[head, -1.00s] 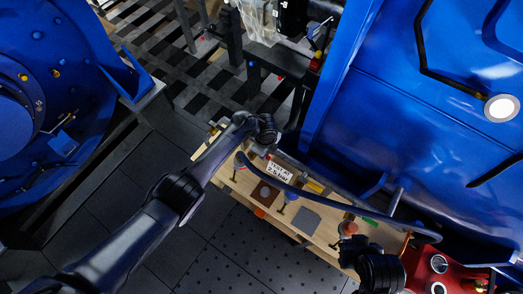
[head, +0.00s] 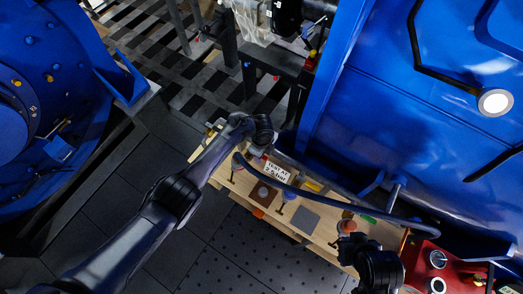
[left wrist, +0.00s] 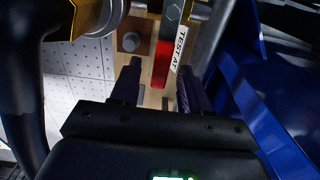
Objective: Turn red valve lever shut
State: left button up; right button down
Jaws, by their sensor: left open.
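The red valve lever (left wrist: 161,64) shows in the left wrist view, pointing down the picture between my open left fingers. My left gripper (left wrist: 156,90) straddles the lever's line, with a dark finger on each side; I cannot tell whether either finger touches it. The lever's upper end runs up near a grey metal fitting at the top edge. In the head view my left arm reaches over the wooden bench, and its wrist hides the lever. My right arm's dark wrist is at the lower right of the head view; its fingers cannot be made out.
A wooden bench (head: 325,234) carries a white "TEST AT" label (head: 277,172), a grey plate (head: 304,220) and small fittings. A dark hose (head: 330,201) arches over it. A large blue housing (head: 430,120) stands behind. A red unit with gauges (head: 423,250) stands lower right.

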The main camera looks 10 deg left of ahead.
pick_arm(q)
notch_tip(320, 180, up, 11)
jog(key=p, duration=0.3)
dwell(0.6)
